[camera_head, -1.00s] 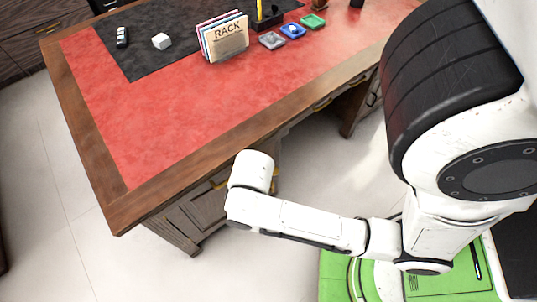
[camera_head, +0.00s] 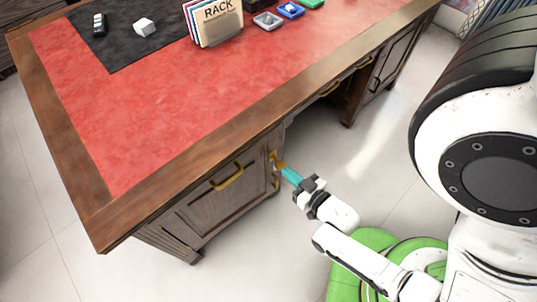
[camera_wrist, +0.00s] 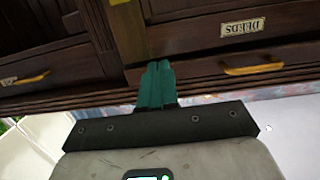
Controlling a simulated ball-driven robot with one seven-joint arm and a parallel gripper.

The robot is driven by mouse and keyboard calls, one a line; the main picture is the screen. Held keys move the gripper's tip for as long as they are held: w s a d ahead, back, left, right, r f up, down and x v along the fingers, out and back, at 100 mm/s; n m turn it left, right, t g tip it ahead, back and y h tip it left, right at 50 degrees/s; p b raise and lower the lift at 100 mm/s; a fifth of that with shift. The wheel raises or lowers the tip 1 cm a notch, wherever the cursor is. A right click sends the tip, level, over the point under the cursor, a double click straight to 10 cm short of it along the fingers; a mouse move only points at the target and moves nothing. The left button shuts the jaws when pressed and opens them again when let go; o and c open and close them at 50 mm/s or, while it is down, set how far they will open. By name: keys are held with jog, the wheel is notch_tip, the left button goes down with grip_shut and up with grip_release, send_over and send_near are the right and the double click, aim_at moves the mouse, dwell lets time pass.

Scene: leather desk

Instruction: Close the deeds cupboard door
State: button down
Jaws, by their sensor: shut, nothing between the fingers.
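The dark wooden left pedestal (camera_head: 215,205) of the desk shows in the head view, with a brass handle (camera_head: 228,177) on its front. Brass fittings (camera_head: 276,159) sit at its right end. My gripper (camera_head: 284,170) has its teal fingers shut and empty beside these fittings; I cannot tell if they touch. How far the door stands open is unclear.
The front wooden edge (camera_head: 200,158) overhangs the pedestal. Pale floor (camera_head: 250,255) in front is clear.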

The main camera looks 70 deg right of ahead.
jog(key=s+h, duration=0.2)
jog(key=s, duration=0.1)
send_over(271, 148)
jog(key=s+a, duration=0.1)
jog(key=a, duration=0.3)
jog(key=shift+d+m+t+p, duration=0.1)
jog(key=shift+m+t+p, duration=0.2)
jog(key=shift+p, duration=0.15)
